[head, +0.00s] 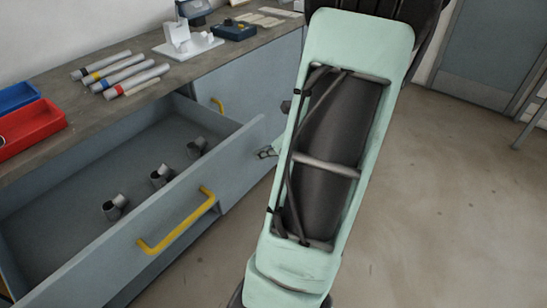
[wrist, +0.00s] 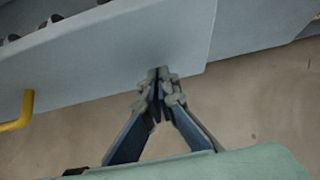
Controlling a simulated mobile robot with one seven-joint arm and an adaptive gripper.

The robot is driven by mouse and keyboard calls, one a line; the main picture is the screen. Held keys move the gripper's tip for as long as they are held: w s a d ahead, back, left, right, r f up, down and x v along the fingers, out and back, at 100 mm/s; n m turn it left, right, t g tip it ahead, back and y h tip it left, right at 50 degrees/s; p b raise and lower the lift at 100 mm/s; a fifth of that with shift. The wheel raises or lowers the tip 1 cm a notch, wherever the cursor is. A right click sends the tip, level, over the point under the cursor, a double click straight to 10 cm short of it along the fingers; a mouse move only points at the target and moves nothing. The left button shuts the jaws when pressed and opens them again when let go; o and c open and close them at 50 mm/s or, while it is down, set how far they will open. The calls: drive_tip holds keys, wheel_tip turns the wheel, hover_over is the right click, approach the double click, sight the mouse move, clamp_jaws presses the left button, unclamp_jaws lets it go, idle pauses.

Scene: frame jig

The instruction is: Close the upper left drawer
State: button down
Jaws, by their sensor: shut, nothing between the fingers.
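The upper left drawer (head: 238,150) is pulled well out of the grey bench in the head view. Its yellow handle (head: 178,222) is on the front panel, and the handle's end shows at the left of the wrist view (wrist: 20,112). Several grey pipe fittings (head: 160,176) lie inside the drawer. My gripper (head: 268,152) is at the right end of the drawer front, mostly hidden behind my pale green arm. In the wrist view my gripper (wrist: 158,74) is shut and empty, its tips at the lower edge of the front panel. I cannot tell whether they touch it.
The worktop (head: 150,58) carries a red bin (head: 32,128), a blue bin (head: 16,97), several metal tubes (head: 125,75) and a white stand (head: 186,44). A neighbouring drawer with a yellow handle (head: 217,105) is behind the open one.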

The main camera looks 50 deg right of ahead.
drive_tip(key=shift+w, duration=0.45)
drive_tip(key=shift+w, duration=0.1)
drive_tip(key=p, duration=0.5)
hover_over(188, 128)
drive_tip(key=shift+s+r, duration=0.1)
drive_tip(key=shift+s, duration=0.1)
drive_tip(key=shift+w+r, duration=0.1)
drive_tip(key=shift+w, duration=0.05)
drive_tip(key=shift+w+r, duration=0.1)
drive_tip(key=shift+r, duration=0.05)
